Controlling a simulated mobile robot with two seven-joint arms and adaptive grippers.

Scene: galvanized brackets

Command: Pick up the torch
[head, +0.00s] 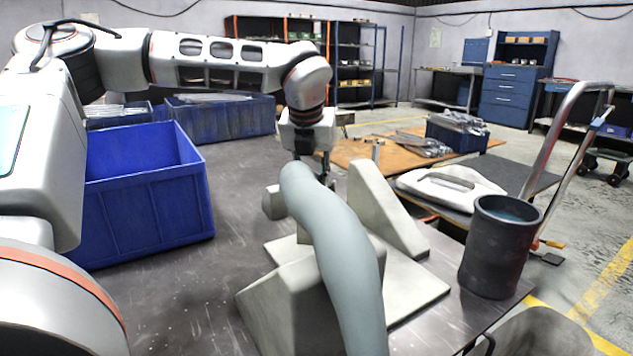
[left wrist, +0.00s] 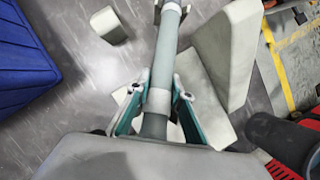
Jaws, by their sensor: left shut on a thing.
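The torch (head: 338,235) is a long grey-blue curved tube in the head view, running from my left gripper down toward the bottom edge. In the left wrist view the torch (left wrist: 167,48) is a straight grey-teal shaft with paler collars. My left gripper (head: 312,165) is at its far end, and its teal fingers (left wrist: 156,100) close on both sides of the shaft. The torch passes over a pale grey bracket (head: 415,290) with upright triangular sides. The shaft's lower end is hidden behind the gripper body in the wrist view. My right gripper is not in view.
A blue bin (head: 150,205) stands left on the dark metal table (head: 225,262). A dark cylindrical pot (head: 495,255) stands near the right edge. Behind are a white moulded piece (head: 450,187) and a trolley handle (head: 560,150). Bare tabletop lies between bin and bracket.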

